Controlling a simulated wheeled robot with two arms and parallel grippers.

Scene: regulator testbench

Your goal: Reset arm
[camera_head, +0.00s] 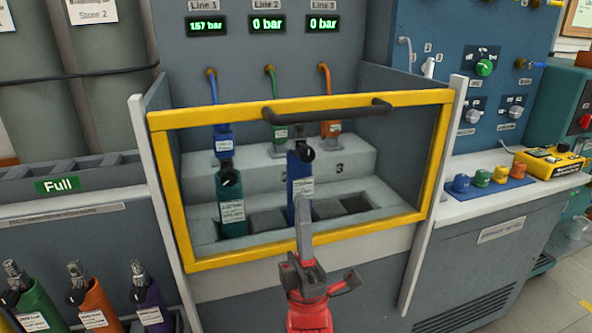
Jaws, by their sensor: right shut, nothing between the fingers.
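My right gripper (303,212) is shut and empty. It points up in front of the lower part of the yellow-framed guard (310,250), and its red wrist comes in from the bottom. Whether it touches the guard I cannot tell. The guard stands across the front of the test bay, with a dark handle (326,109) along its top. My left gripper is not in view.
Behind the guard are a green regulator (231,212) and a blue one (300,180). The displays read 157 bar (205,27), 0 bar (267,24) and 0 bar (322,23). Several regulators sit in a holder at lower left. Coloured knobs (480,179) stand on the right counter.

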